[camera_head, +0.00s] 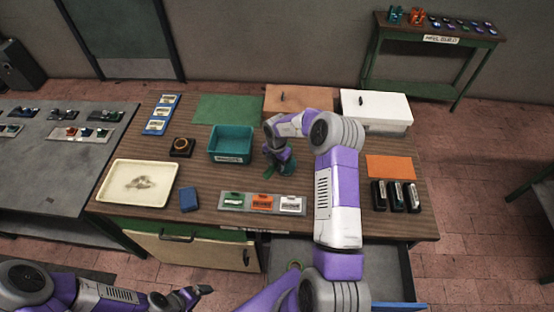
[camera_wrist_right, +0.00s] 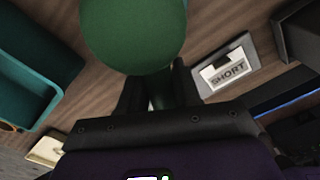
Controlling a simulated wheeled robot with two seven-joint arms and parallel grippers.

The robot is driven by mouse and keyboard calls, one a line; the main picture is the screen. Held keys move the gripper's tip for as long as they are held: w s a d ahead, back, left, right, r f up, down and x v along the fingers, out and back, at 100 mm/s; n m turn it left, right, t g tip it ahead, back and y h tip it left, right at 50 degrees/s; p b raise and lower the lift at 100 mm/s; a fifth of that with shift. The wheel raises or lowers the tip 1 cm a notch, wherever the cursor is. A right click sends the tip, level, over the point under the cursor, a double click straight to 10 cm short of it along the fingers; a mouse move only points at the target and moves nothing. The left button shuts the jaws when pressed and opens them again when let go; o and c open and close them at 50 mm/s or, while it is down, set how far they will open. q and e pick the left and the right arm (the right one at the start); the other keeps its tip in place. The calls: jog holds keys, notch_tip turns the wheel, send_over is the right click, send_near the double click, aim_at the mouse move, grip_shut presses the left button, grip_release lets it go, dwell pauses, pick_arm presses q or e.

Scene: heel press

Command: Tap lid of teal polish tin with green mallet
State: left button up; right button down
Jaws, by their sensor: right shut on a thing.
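My right gripper (camera_head: 278,160) is over the middle of the wooden workbench, shut on the green mallet. In the right wrist view the mallet's rounded green head (camera_wrist_right: 132,32) fills the top middle, with its handle running down between the fingers of the right gripper (camera_wrist_right: 158,85). In the head view a small teal shape, seemingly the teal polish tin (camera_head: 288,168), shows close beside the gripper. Whether the mallet touches it is hidden. The tin cannot be made out in the wrist view. My left gripper (camera_head: 190,296) is low at the bottom left, away from the bench; its jaw opening is unclear.
A teal bin (camera_head: 231,157) stands left of the right gripper. A labelled grey strip (camera_head: 226,210) with green, orange and white items lies in front. A cream tray (camera_head: 110,190) and blue block (camera_head: 189,199) are left. Black-cased items (camera_head: 396,197) stand right. An open drawer (camera_head: 392,262) juts out in front.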

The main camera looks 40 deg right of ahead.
jog(key=shift+r, duration=0.35)
notch_tip(320, 180, up, 4)
jog(key=shift+f+p, duration=0.1)
jog(key=shift+p, duration=0.85)
jog(key=shift+w+r, duration=0.1)
jog(key=shift+r, duration=0.2)
jog(key=shift+r, duration=2.4)
